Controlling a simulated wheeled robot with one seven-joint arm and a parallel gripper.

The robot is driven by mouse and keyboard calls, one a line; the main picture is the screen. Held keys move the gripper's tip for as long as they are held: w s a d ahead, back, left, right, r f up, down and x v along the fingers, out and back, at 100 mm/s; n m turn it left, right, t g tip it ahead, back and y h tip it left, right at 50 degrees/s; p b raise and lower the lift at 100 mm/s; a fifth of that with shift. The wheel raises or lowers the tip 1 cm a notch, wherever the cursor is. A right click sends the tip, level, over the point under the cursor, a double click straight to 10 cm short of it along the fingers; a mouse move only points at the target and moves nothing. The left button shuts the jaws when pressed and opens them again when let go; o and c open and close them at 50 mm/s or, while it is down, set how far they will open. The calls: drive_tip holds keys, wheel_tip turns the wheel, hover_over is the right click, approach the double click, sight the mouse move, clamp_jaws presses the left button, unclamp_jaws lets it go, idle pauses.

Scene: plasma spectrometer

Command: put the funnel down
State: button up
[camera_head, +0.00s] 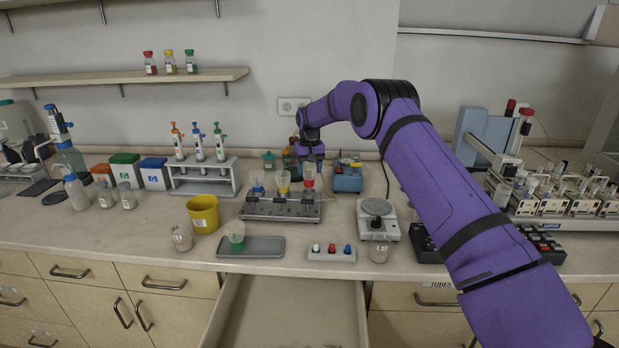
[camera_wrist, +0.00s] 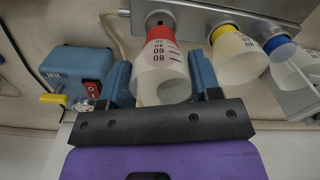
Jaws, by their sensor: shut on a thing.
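My gripper (camera_wrist: 162,84) is shut on the red-collared funnel (camera_wrist: 163,72), a clear graduated cup between its two blue fingers. The head view also shows this funnel (camera_head: 309,171) under my gripper, at the right end of the metal manifold (camera_head: 262,213). Its red end points at the manifold; I cannot tell whether it is seated or just above. A yellow-collared funnel (camera_head: 283,180) and a blue-collared funnel (camera_head: 257,181) stand upright on the manifold to its left. A green funnel (camera_head: 235,232) stands on the grey tray (camera_head: 265,247).
A blue pump box (camera_head: 348,180) stands right of the manifold, close behind my gripper. A yellow bucket (camera_head: 203,214) stands to the left and a balance (camera_head: 377,215) to the right. A pipette rack (camera_head: 200,180) is behind left. The drawer (camera_head: 290,312) below is open.

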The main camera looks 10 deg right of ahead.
sight(309, 181)
drive_tip(key=shift+f, duration=1.65)
drive_tip(key=shift+f, duration=0.15)
drive_tip(key=o, duration=1.2)
drive_tip(key=shift+c, duration=0.2)
wheel_tip(309, 181, up, 12)
drive_tip(key=shift+r, duration=0.25)
